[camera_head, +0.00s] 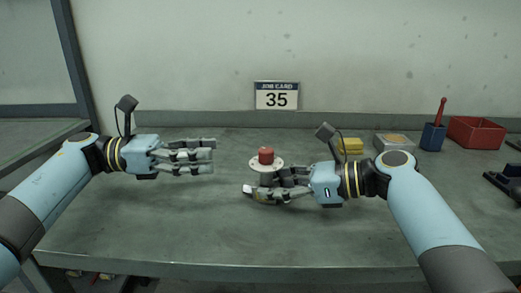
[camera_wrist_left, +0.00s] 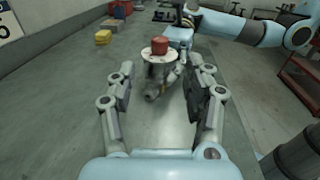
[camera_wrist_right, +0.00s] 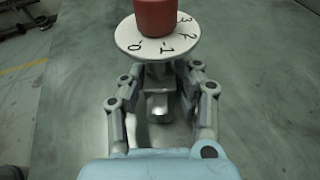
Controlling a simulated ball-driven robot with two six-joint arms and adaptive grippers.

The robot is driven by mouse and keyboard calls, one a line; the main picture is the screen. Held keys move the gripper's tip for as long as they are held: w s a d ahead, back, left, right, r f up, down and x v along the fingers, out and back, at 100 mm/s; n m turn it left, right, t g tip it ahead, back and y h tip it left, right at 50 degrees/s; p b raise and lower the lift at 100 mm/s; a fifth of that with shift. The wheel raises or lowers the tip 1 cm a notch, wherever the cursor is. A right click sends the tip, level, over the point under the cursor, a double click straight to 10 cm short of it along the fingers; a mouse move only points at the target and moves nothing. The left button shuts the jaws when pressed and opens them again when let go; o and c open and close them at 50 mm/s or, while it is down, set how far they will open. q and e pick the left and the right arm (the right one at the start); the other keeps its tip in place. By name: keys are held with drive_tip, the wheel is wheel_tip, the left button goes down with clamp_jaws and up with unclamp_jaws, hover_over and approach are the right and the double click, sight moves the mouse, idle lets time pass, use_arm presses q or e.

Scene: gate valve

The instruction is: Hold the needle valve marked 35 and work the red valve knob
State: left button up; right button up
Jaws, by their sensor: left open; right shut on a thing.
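The needle valve (camera_wrist_right: 158,103) has a metal body under a round white dial (camera_head: 267,164) with number marks. The red valve knob (camera_head: 265,154) stands on top of the dial. My right gripper (camera_head: 265,189) is shut on the valve body below the dial; its fingers flank the body in the right wrist view (camera_wrist_right: 160,100). My left gripper (camera_head: 212,156) is open and empty, to the left of the valve and apart from it. In the left wrist view the red knob (camera_wrist_left: 159,46) shows ahead, beyond the open fingers (camera_wrist_left: 160,88).
A job card reading 35 (camera_head: 277,96) is at the wall behind. A yellow block (camera_head: 350,146), a grey box (camera_head: 394,142), a blue holder with a red-handled tool (camera_head: 433,136) and a red bin (camera_head: 476,132) stand at the back right. The table (camera_head: 150,225) is clear in front.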

sight(262, 149)
use_arm(q)
drive_tip(key=d, duration=0.7)
drive_tip(key=w+d, duration=0.1)
drive_tip(key=d, duration=0.2)
drive_tip(key=shift+d, duration=0.4)
clamp_jaws()
drive_tip(key=shift+t, duration=0.3)
